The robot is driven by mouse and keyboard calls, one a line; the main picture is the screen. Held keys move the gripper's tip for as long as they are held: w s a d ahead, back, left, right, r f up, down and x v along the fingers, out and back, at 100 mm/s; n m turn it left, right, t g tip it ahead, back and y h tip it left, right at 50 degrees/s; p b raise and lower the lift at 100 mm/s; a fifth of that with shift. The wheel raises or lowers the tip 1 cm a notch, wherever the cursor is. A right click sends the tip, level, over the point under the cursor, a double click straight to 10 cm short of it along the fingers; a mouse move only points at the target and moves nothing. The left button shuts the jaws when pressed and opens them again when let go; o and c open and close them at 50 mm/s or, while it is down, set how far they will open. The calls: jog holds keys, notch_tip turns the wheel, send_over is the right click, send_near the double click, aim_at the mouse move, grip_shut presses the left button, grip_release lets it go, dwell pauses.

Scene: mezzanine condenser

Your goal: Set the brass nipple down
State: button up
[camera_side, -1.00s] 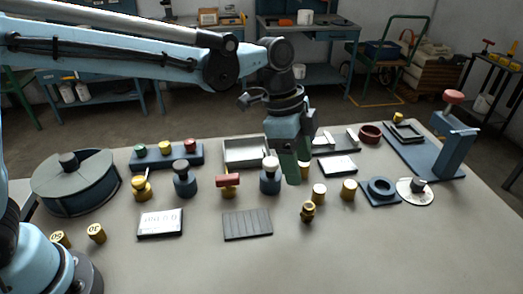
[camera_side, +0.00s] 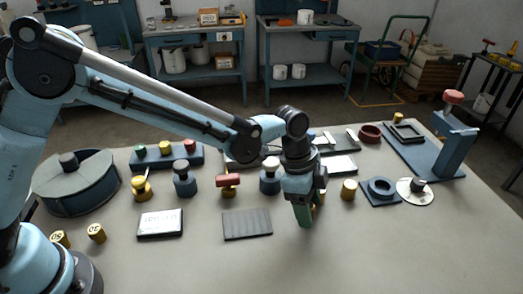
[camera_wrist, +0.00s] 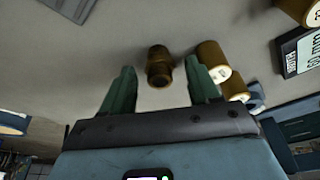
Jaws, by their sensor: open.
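The brass nipple (camera_wrist: 158,68) shows in the wrist view just beyond and between my fingertips, with its open end facing the camera. It appears to be on the table, apart from both fingers. My gripper (camera_wrist: 161,74) is open, with a green finger on each side. In the side view my gripper (camera_side: 304,218) points down low over the table, and its fingers hide the nipple. I cannot tell the exact height of the fingertips.
Brass cylinders (camera_wrist: 210,60) stand close to the right finger in the wrist view. The front of the table (camera_side: 345,260) is clear.

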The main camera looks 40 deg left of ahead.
jog(key=shift+d+f, duration=0.1)
jog(key=shift+f, duration=0.1)
grip_shut()
dwell(0.3)
